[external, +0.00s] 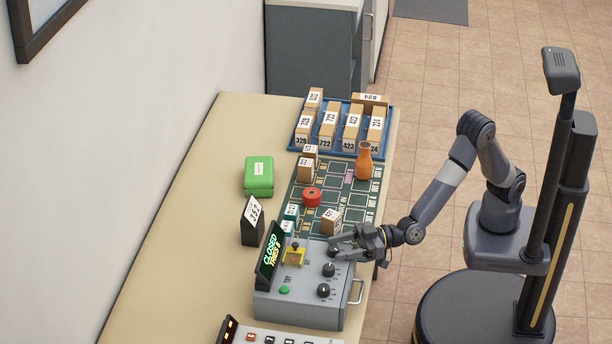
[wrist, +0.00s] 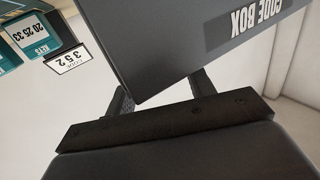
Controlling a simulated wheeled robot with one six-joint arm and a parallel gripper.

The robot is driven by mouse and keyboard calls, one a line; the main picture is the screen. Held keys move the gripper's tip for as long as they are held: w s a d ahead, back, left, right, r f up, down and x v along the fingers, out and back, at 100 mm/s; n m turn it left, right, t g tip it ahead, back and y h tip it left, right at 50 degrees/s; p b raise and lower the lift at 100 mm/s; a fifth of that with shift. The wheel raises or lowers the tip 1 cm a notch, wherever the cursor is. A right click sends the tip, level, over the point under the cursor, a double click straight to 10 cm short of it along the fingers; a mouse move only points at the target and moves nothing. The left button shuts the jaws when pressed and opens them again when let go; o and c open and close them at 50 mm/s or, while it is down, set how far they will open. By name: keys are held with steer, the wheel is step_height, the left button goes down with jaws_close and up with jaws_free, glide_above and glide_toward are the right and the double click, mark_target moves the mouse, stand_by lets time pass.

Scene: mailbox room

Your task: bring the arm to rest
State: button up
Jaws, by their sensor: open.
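My gripper (external: 360,241) is at the end of my arm, which reaches left over the table (external: 160,262) from my base on the right. It is open, its fingers close to the knobs on top of the grey control box (external: 302,310). I cannot tell whether it touches the box. In the wrist view my open gripper (wrist: 160,97) has its two fingers partly hidden behind a dark panel marked "CODE BOX" (wrist: 180,45). No held object shows between the fingers.
A blue tray (external: 342,152) of numbered boxes stands behind. A green case (external: 258,177) and a number sign (external: 252,220) stand left.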

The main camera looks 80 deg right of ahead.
steer(key=shift+a+r+m+t+h+p, duration=0.15)
steer(key=shift+r+m+t+h+p, duration=0.2)
steer(key=shift+h+p, duration=0.35)
steer(key=m+h+p, duration=0.1)
steer(key=h+p, duration=0.1)
steer(key=p, duration=0.1)
steer(key=shift+s+a+f+m+t+p, duration=0.1)
steer(key=shift+s+a+m+t+p, duration=0.05)
steer(key=shift+m+t+p, duration=0.2)
steer(key=m+h+p, duration=0.2)
steer(key=h+p, duration=0.1)
steer(key=m+h+p, duration=0.1)
steer(key=h, duration=0.1)
steer(key=shift+a+t, duration=0.35)
steer(key=shift+t, duration=0.05)
steer(key=s+b, duration=0.1)
steer(key=s, duration=0.8)
steer(key=shift+s+f+b, duration=0.2)
steer(key=shift+f+b, duration=0.05)
steer(key=shift+b, duration=0.1)
steer(key=shift+c, duration=0.3)
